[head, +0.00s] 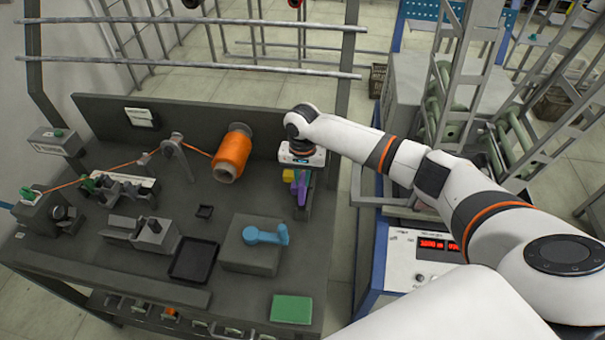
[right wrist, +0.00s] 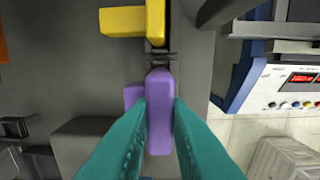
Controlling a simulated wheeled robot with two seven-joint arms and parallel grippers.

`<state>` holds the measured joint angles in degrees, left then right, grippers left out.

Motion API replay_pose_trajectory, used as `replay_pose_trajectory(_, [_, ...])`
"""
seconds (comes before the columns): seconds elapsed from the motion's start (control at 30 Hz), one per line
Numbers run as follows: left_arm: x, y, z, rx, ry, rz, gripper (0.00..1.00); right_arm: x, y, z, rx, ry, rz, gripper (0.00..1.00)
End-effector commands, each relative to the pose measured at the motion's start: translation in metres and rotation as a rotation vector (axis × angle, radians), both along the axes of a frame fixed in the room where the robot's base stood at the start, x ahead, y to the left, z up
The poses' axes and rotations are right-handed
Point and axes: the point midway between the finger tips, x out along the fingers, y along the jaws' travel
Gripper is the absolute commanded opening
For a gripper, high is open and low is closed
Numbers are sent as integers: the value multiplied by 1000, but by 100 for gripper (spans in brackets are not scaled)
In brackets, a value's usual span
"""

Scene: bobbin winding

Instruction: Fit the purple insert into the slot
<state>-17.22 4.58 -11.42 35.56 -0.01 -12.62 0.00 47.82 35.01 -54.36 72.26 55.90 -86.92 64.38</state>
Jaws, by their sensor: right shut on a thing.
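My right gripper (head: 301,176) points down at the right edge of the bench in the head view. In the right wrist view its teal fingers (right wrist: 160,115) are shut on the purple insert (right wrist: 160,88), a long upright bar in that picture. A second purple piece (right wrist: 131,95) shows just left of it. Ahead of the insert, a dark gap with small metal edges (right wrist: 160,60) may be the slot; I cannot tell whether the insert touches it. My left gripper is not in view.
An orange spool (head: 232,153) stands on the bench, with orange thread running left. A grey box with a blue handle (head: 265,235), a black tray (head: 190,262) and a green block (head: 291,309) lie nearer. A control unit with red displays (head: 432,245) stands right of the bench.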

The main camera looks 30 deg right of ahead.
Motion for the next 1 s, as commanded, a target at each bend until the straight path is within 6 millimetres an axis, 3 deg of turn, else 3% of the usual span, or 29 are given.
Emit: replay_pose_trajectory(1.0, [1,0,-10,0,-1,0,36,0,1,-39,2,-1,-1,0])
